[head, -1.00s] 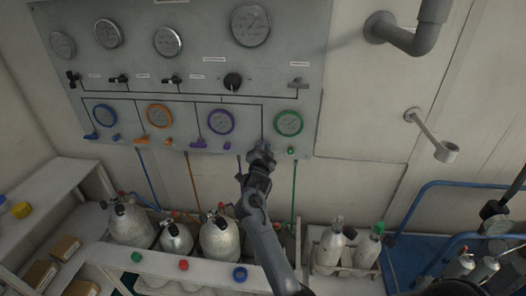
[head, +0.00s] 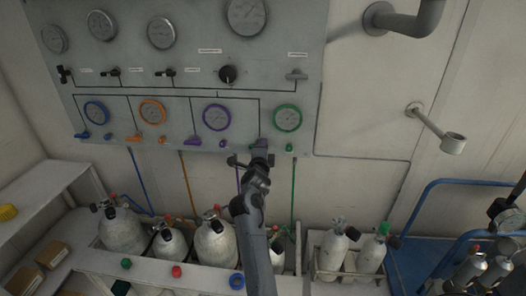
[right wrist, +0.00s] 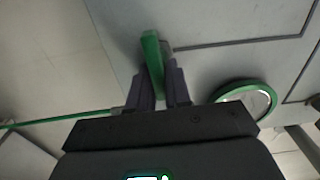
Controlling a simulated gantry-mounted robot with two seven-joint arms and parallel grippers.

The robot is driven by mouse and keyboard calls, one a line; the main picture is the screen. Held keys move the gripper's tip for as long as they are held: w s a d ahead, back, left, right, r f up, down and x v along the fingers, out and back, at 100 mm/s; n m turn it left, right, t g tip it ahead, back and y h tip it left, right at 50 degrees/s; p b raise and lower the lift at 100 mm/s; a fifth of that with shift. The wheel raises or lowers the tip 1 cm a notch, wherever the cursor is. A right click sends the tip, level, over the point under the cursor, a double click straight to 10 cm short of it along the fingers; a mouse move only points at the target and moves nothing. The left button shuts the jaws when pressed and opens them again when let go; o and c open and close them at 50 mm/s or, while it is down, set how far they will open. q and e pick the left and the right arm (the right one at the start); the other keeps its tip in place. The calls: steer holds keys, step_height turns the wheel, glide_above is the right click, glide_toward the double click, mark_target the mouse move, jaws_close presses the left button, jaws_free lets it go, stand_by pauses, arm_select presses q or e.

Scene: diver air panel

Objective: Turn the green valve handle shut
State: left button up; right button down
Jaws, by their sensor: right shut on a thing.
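The green valve handle (right wrist: 153,62) is a flat green bar in the right wrist view. It stands up between the two fingers of my right gripper (right wrist: 161,74), which is shut on it. In the head view my right gripper (head: 259,150) is at the lower edge of the panel, below and left of the green-ringed gauge (head: 287,118), and it mostly hides the handle. The green-ringed gauge also shows in the right wrist view (right wrist: 248,96), right of the fingers. My left gripper is not in view.
The grey panel (head: 130,60) carries blue, orange and purple-ringed gauges with their own handles, left of my gripper. A green hose (head: 294,185) hangs close on the right. Gas cylinders (head: 215,243) stand below. A pipe (head: 410,35) juts from the wall at the upper right.

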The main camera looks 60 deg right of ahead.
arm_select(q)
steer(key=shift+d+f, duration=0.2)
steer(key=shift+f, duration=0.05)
arm_select(e)
steer(key=shift+f+m, duration=0.1)
steer(key=shift+m, duration=0.2)
steer(key=c, duration=1.1)
jaws_free()
steer(key=shift+c, duration=0.2)
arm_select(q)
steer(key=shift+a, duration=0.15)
arm_select(e)
steer(key=shift+a, duration=0.15)
